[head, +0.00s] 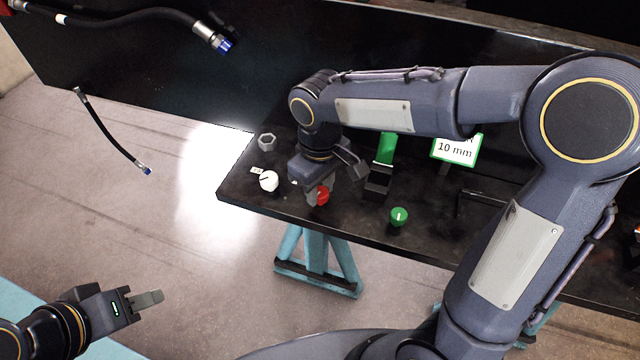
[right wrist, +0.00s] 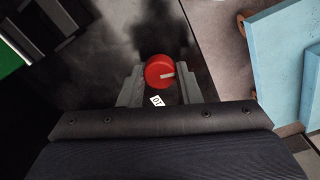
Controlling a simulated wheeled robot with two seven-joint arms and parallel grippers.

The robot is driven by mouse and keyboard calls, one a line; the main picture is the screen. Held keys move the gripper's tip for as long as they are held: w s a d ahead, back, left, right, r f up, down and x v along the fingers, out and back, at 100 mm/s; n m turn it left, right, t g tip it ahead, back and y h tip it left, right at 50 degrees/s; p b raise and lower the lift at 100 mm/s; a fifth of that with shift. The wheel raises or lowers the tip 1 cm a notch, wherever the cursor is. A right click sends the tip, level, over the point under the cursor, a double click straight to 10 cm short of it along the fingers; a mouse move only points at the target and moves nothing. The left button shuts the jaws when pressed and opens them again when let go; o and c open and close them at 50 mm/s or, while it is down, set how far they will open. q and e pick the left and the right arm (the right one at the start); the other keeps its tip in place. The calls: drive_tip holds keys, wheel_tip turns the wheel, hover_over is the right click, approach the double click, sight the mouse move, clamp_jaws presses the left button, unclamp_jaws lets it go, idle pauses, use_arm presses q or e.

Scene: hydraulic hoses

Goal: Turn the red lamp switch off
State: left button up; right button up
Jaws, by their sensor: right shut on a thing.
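The red lamp switch (head: 322,194) is a round red knob near the front edge of the black table (head: 350,226). In the right wrist view the red knob (right wrist: 160,71) has a pale pointer line running from its middle to the right. My right gripper (right wrist: 160,90) is shut on the knob, with one grey finger on each side. In the head view the right gripper (head: 317,192) partly hides the knob. My left gripper (head: 148,299) is low at the left, away from the table; its fingers show edge-on, so I cannot tell if they are apart.
A white knob (head: 269,181) stands left of the red one, and a green knob (head: 399,216) to its right. A hex nut (head: 267,142), a black block with a green piece (head: 386,150) and a "10 mm" sign (head: 457,149) are behind.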

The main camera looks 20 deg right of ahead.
sight(321, 191)
drive_tip(key=shift+r+n, duration=0.1)
drive_tip(key=shift+n, duration=1.5)
drive_tip(key=o, duration=1)
drive_tip(key=shift+c, duration=0.2)
wheel_tip(321, 191, up, 8)
drive_tip(key=shift+f, duration=0.1)
drive_tip(key=shift+d, duration=0.1)
